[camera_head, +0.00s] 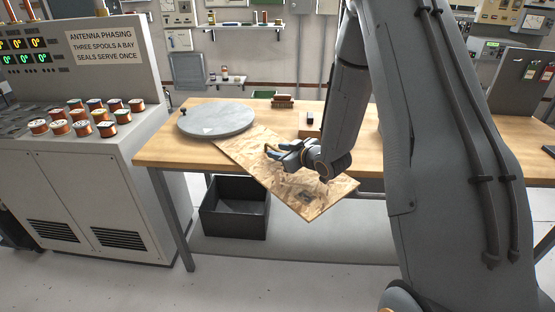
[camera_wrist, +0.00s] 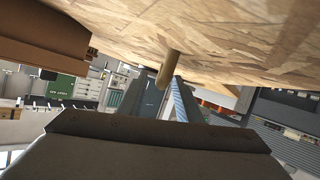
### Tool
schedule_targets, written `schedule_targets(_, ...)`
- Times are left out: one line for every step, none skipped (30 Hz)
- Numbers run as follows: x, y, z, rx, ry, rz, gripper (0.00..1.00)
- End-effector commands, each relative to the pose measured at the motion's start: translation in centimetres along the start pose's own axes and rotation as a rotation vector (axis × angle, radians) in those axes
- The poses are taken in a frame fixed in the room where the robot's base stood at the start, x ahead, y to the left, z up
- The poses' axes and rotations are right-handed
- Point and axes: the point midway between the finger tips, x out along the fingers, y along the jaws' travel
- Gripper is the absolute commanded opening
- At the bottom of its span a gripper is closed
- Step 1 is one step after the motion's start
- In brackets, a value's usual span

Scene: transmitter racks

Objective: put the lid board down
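The lid board (camera_head: 318,196) is a flat rectangle of tan chipboard. In the head view it lies diagonally over the workbench, its near corner jutting past the front edge. In the wrist view the board (camera_wrist: 235,35) fills the top, with a round wooden peg (camera_wrist: 168,70) sticking out of its face. My gripper (camera_head: 276,152) is over the board's middle. In the wrist view its fingers (camera_wrist: 163,98) are on both sides of the peg and look shut on it. I cannot tell whether the board touches the bench.
A round grey disc (camera_head: 216,119) is on the workbench (camera_head: 180,155) beside the board's far end. A brush (camera_head: 283,102) and a small box (camera_head: 310,122) are behind. A black open bin (camera_head: 235,215) is below. A console (camera_head: 95,185) with several spools stands left.

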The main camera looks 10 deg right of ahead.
Motion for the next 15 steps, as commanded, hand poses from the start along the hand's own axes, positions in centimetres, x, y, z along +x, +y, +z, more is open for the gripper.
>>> schedule_targets(0.47, -0.08, 0.02, 0.000, -0.001, -0.001, 0.32)
schedule_targets(0.69, -0.07, -0.01, 0.000, 0.000, -0.001, 0.32)
schedule_targets(0.88, -0.08, -0.01, 0.000, 0.000, -0.001, 0.32)
schedule_targets(0.96, -0.09, 0.00, 0.000, 0.000, -0.001, 0.32)
schedule_targets(1.01, -0.10, 0.01, 0.000, 0.000, -0.001, 0.32)
schedule_targets(1.03, -0.09, 0.02, 0.000, -0.001, -0.001, 0.32)
schedule_targets(1.03, -0.09, 0.02, 0.000, -0.001, -0.001, 0.32)
schedule_targets(1.02, -0.09, 0.03, 0.000, -0.001, -0.001, 0.32)
schedule_targets(1.01, -0.09, 0.03, 0.000, -0.001, -0.001, 0.32)
schedule_targets(1.01, -0.08, 0.02, 0.000, 0.000, -0.001, 0.32)
schedule_targets(1.01, -0.08, 0.03, 0.000, -0.001, -0.001, 0.28)
schedule_targets(1.00, -0.08, 0.02, 0.000, 0.000, -0.001, 0.22)
schedule_targets(1.00, -0.08, 0.02, 0.000, 0.000, -0.001, 0.17)
schedule_targets(1.00, -0.08, 0.03, 0.000, -0.001, -0.001, 0.12)
schedule_targets(0.99, -0.07, 0.03, 0.000, 0.000, -0.001, 0.05)
